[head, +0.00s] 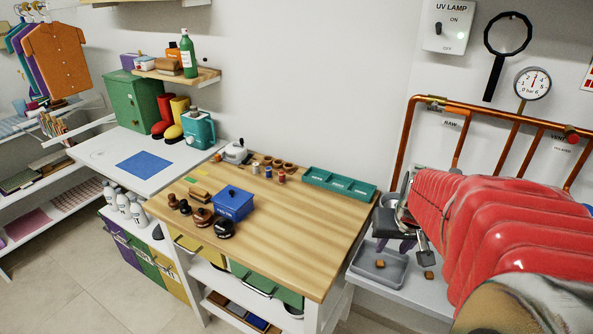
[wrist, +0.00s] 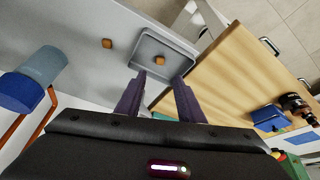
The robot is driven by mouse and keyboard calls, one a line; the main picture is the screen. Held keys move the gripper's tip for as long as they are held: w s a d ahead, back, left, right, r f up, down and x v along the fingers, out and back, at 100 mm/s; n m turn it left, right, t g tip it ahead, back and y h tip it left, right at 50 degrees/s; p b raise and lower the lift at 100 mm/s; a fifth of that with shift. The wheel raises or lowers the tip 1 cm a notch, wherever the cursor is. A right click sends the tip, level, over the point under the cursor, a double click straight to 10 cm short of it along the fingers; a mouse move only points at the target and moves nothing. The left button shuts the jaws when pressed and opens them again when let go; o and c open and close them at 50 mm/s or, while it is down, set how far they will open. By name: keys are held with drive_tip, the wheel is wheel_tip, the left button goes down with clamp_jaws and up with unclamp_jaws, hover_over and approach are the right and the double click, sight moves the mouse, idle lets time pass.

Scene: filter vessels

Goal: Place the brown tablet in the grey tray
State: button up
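The grey tray (head: 365,272) sits on a pale surface at the lower right of the head view; it also shows in the wrist view (wrist: 176,44). One small brown tablet (head: 380,264) lies inside the tray; the wrist view shows it (wrist: 160,60) just beyond my fingertips. A second brown tablet (head: 429,275) lies outside on the pale surface, and shows left of the tray in the wrist view (wrist: 107,43). My gripper (head: 395,247) is above the tray's far side, its two purple fingers apart and nothing between them (wrist: 159,77).
A wooden-topped bench (head: 290,230) stands left of the tray, with a blue box (head: 234,204) and a green tray (head: 340,185) on it. Copper pipes (head: 405,135) run along the wall behind my red arm. A blue cylinder (wrist: 22,92) is near the wrist view's left edge.

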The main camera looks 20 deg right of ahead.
drive_tip(key=shift+a, duration=0.1)
drive_tip(key=s+a+r+n, duration=0.1)
drive_tip(key=a+r+n, duration=0.1)
drive_tip(key=a, duration=0.6)
drive_tip(key=s+a+r+n+t+y, duration=0.1)
drive_tip(key=s+a+r+n, duration=0.1)
drive_tip(key=a, duration=0.6)
drive_tip(key=s+a+r+n+y, duration=0.1)
drive_tip(key=s+a+r+n, duration=0.1)
drive_tip(key=a, duration=0.7)
drive_tip(key=shift+r+t, duration=0.4)
drive_tip(key=shift+r, duration=0.1)
